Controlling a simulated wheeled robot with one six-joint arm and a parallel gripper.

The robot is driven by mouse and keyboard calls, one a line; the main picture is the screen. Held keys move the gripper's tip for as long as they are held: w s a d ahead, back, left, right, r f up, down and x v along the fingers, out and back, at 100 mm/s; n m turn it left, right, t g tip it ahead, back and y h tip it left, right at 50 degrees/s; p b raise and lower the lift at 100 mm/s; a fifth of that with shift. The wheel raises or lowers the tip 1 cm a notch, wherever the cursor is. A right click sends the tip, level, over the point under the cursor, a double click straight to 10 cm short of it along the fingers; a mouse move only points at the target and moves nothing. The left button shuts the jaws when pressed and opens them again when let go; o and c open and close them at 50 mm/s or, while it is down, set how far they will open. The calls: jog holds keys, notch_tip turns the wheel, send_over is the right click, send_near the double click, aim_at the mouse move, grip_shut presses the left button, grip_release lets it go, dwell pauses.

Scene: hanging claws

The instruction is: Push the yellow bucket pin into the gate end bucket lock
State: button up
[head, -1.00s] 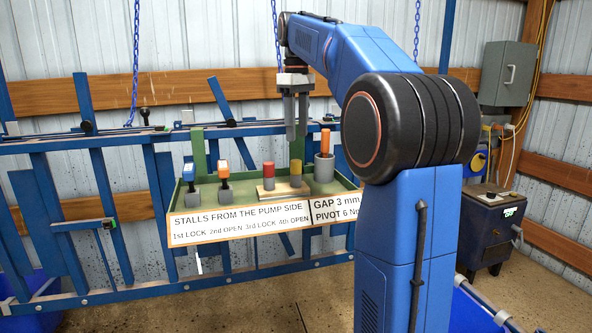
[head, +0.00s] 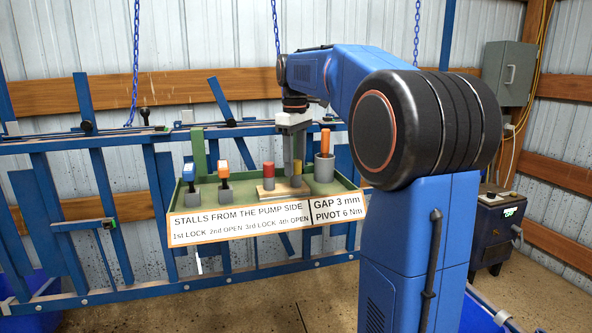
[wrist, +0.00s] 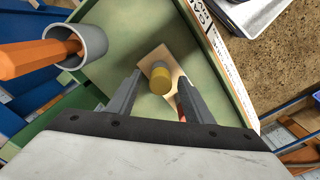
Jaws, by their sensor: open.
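The yellow bucket pin (head: 298,167) stands upright on a small wooden board (head: 270,191) in the green tray, partly hidden by my fingers in the head view. My gripper (head: 293,172) is open and points down over it. In the wrist view, the yellow pin (wrist: 160,79) shows between the fingertips of my gripper (wrist: 159,88), with a gap on both sides. I cannot tell which fitting on the blue gate is the gate end bucket lock.
The blue gate (head: 110,165) stands behind, with chains hanging above.

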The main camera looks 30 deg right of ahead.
aim_at(295, 160)
jog(key=c, duration=1.1)
jog(key=shift+r, duration=0.15)
jog(key=shift+c, duration=0.2)
notch_tip(295, 160, up, 10)
jog(key=shift+f, duration=0.1)
jog(key=shift+o, duration=1)
grip_shut()
